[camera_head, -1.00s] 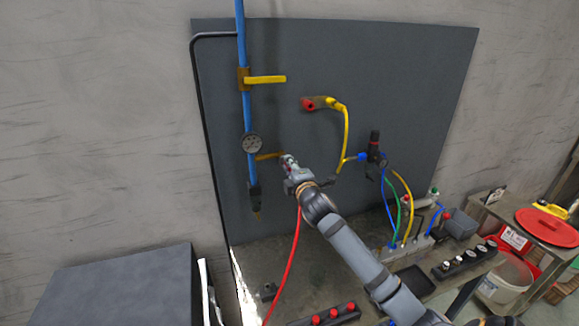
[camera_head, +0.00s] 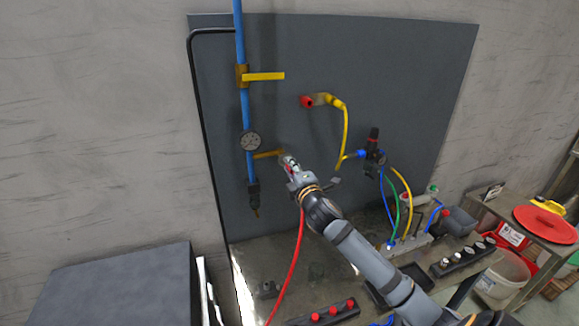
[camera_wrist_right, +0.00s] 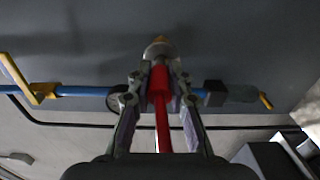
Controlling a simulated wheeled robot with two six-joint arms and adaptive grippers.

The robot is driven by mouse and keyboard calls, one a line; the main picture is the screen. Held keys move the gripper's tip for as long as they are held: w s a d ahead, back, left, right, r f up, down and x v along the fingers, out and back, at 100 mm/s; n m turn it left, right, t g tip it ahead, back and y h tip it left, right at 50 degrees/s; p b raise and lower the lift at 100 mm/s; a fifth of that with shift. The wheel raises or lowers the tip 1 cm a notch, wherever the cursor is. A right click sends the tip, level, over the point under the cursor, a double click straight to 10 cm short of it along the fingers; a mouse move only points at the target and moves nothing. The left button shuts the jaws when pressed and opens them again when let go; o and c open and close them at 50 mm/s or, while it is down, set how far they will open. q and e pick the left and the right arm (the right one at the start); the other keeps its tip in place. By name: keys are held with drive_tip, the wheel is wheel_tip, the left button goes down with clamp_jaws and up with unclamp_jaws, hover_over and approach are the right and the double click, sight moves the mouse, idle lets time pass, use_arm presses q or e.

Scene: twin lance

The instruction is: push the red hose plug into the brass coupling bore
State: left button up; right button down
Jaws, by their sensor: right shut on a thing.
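The red hose plug (camera_wrist_right: 158,80) is between the fingers of my right gripper (camera_wrist_right: 160,82), which is shut on it. The gripper also shows in the head view (camera_head: 288,162). A red hose (camera_head: 294,265) hangs from the plug; it runs back below the fingers in the wrist view. The brass coupling (camera_head: 267,154) sticks out from the blue pipe, its end close to the gripper's tip. In the wrist view a silver nose sits ahead of the plug, with a brass bit (camera_wrist_right: 160,39) beyond. The bore is hidden; I cannot tell whether they touch. My left gripper is not in view.
A grey panel (camera_head: 380,60) stands behind. The blue pipe (camera_head: 245,110) carries a gauge (camera_head: 250,141) and a yellow-handled valve (camera_head: 264,76). A red-ended yellow hose fitting (camera_head: 316,101) is at upper right. A bench with hoses and a red lid (camera_head: 546,225) lies lower right.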

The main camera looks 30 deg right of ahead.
drive_tip(key=shift+s+a, duration=0.2)
drive_tip(key=shift+s, duration=0.5)
drive_tip(key=shift+s+a+f, duration=0.1)
drive_tip(key=shift+s, duration=0.35)
drive_tip(key=shift+p, duration=0.35)
idle(1.2)
drive_tip(key=shift+p+x, duration=0.35)
drive_tip(key=shift+x, duration=1.8)
drive_tip(key=shift+s, duration=0.15)
drive_tip(key=shift+v, duration=1.7)
